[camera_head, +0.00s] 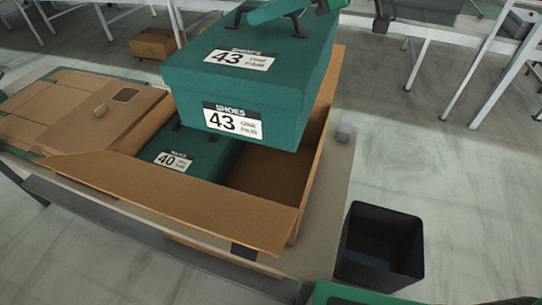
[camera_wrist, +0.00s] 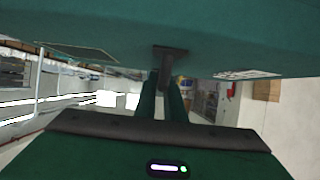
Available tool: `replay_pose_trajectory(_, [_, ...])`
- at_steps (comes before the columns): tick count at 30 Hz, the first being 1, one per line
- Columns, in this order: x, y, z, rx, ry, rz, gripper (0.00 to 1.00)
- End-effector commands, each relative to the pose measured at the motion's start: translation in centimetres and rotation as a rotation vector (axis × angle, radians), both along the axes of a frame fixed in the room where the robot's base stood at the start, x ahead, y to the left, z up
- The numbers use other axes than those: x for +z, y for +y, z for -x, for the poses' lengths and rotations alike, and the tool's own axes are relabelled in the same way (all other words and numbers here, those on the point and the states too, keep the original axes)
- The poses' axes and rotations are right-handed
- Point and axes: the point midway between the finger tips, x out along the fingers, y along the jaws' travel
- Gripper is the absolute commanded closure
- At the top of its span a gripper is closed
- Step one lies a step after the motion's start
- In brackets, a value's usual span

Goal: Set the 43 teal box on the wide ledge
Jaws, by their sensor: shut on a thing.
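The 43 teal box (camera_head: 285,85) hangs above the open brown carton in the head view, its white labels facing the camera. Its lid handle is at the top edge of that view. In the wrist view the box's teal surface (camera_wrist: 100,35) fills the top, and my gripper (camera_wrist: 166,88) is shut on its handle. My gripper is largely cut off at the top of the head view. I cannot tell which surface is the wide ledge.
The open carton (camera_head: 190,203) holds a teal 40 box (camera_head: 195,150) at left, with empty room at right. It stands on a table (camera_head: 333,190) beside a closed carton (camera_head: 70,115). A black bin (camera_head: 380,245) stands at right. White-legged benches (camera_head: 455,35) stand behind, across open floor.

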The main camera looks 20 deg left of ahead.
Motion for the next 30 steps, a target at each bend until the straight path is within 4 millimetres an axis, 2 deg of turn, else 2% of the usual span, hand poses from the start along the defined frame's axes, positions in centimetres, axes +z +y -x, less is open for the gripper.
replay_pose_trajectory(9, [-3.7,-0.1,-0.1,-0.002,0.0,-0.002,1.0])
replay_pose_trajectory(24, [-4.6,-0.2,-0.1,-0.003,-0.003,-0.003,1.0])
replay_pose_trajectory(26, [-5.0,-0.1,-0.1,-0.003,-0.002,-0.003,1.0])
replay_pose_trajectory(30, [-7.2,-0.2,-0.1,-0.003,0.003,-0.001,1.0])
